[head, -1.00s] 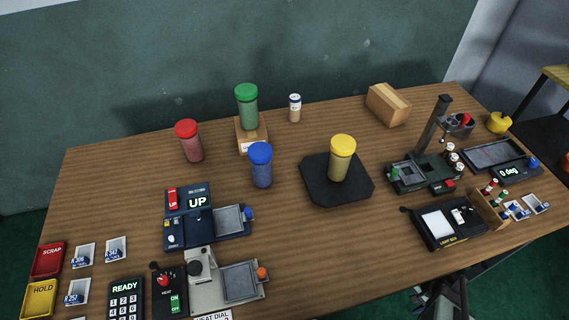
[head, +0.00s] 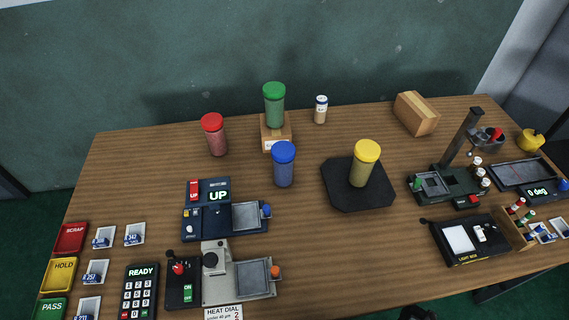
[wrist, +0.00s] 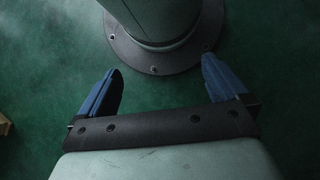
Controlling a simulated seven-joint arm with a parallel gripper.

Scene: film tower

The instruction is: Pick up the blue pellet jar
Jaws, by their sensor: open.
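The blue pellet jar (head: 284,165) stands upright on the wooden table in the head view, with a blue lid and blue contents. It is in front of the green jar and left of the yellow jar. My gripper (wrist: 160,88) shows in the wrist view with its two blue fingers wide apart and nothing between them. It is over the green floor near a round, bolted base. The blue jar is not in the wrist view. A dark part at the bottom edge of the head view is too small to tell.
A green jar (head: 274,104) stands on a small box (head: 276,138). A red jar (head: 214,135) is to the left. A yellow jar (head: 365,164) stands on a black pad (head: 340,201). A blue device (head: 200,224) sits in front of the blue jar.

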